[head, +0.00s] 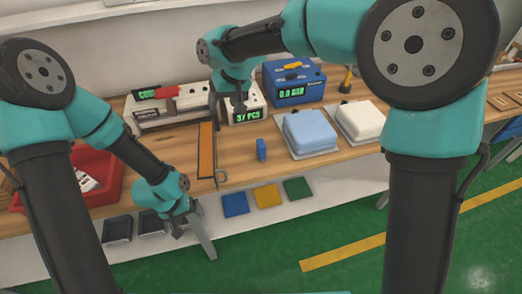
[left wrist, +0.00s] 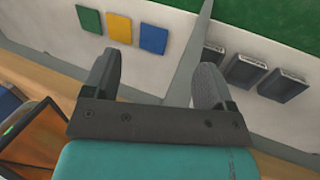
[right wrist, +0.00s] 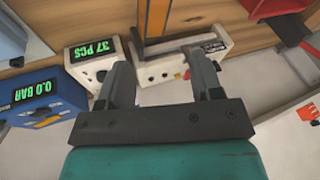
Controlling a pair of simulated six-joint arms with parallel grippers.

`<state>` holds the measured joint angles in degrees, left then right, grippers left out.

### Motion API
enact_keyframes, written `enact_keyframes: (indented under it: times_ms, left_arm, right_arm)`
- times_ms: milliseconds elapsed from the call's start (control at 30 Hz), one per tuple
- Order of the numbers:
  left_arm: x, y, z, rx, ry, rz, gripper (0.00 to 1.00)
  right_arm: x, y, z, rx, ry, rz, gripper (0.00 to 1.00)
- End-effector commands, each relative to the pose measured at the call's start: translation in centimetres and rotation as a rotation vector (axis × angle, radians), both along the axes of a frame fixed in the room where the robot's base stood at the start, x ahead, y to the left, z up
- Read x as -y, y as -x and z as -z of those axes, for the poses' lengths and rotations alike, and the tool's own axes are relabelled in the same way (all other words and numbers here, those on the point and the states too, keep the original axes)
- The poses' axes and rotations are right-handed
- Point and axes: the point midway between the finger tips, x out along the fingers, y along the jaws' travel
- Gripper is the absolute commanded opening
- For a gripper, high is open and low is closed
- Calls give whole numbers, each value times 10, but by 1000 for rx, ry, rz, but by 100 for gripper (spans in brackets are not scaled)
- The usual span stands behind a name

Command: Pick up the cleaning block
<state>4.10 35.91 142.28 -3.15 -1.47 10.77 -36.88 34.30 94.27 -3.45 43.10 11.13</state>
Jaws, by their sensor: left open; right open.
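A small blue block (head: 261,149), which I take as the cleaning block, stands upright on the wooden bench top (head: 240,172), left of the light blue mattress-like pad. My left gripper (head: 184,222) hangs in front of the bench edge, left of and below the block; its open, empty fingers show in the left wrist view (left wrist: 155,82). My right gripper (head: 240,103) is above the back of the bench by the counter reading 37 PCS, behind and left of the block. The right wrist view shows its fingers (right wrist: 160,78) apart and empty. I cannot make out the block in either wrist view.
The light blue pad (head: 311,132) and a white pad (head: 360,120) lie right of the block. A blue gauge box (head: 294,85), the counter (head: 247,116) and a white device (head: 178,104) stand behind. A red bin (head: 92,175) sits left. Bench around the block is clear.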

Motion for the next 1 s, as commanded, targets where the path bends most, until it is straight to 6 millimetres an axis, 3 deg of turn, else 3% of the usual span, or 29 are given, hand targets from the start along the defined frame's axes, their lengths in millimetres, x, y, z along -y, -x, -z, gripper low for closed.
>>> enact_keyframes:
  times_ms: [200, 400, 867, 1000]
  left_arm:
    - [7, 17, 61, 13, 0, 27, 78]
    - [10, 32, 96, 31, -9, 45, 78]
    - [11, 34, 103, 39, -13, 49, 78]
    - [11, 34, 102, 39, -13, 49, 78]
  right_arm:
    - [53, -20, 40, -113, 211, 93, 60]
    - [90, -31, 60, -172, 358, 165, 60]
    - [97, -33, 65, -184, 389, 183, 60]
    - [97, -33, 75, -185, 390, 182, 60]
